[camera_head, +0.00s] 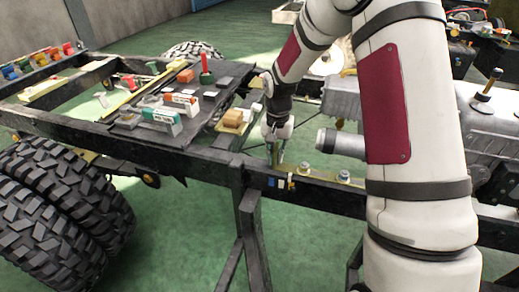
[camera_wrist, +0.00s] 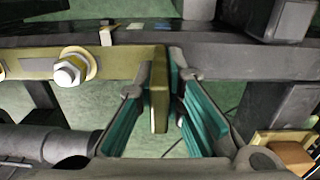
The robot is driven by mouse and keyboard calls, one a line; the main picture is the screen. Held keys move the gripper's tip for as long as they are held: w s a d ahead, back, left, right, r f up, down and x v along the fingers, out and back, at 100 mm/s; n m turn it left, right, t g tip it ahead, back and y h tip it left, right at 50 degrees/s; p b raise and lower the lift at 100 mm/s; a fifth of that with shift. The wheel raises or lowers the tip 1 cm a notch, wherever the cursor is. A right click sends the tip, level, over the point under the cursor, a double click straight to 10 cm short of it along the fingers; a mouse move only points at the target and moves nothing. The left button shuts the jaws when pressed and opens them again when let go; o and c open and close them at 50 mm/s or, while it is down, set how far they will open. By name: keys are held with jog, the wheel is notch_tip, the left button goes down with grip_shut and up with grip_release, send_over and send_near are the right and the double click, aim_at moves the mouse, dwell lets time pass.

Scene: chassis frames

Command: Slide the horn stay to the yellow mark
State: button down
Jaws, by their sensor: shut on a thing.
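The horn stay is an olive-yellow strip with an upright tab, lying along the dark chassis rail. In the wrist view its tab (camera_wrist: 159,100) stands between the teal-padded fingers of my gripper (camera_wrist: 165,115). The strip runs left from there, under a bolt and washer; it also shows in the head view (camera_head: 322,174) to the right of my gripper (camera_head: 273,158). My gripper points down at the rail and is shut on the tab.
A dark tray (camera_head: 205,95) with labelled boxes and small parts lies on the frame left of my gripper. A grey gearbox (camera_head: 440,125) stands to the right, partly behind my arm. Large tyres (camera_head: 60,205) are at lower left. An orange-brown block (camera_wrist: 292,155) is close to my gripper.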

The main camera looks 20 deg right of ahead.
jog(key=shift+s+d, duration=0.25)
jog(key=shift+d, duration=0.1)
jog(key=c, duration=1.7)
grip_release()
jog(key=shift+r, duration=0.15)
notch_tip(320, 180, up, 12)
jog(key=shift+f, duration=0.1)
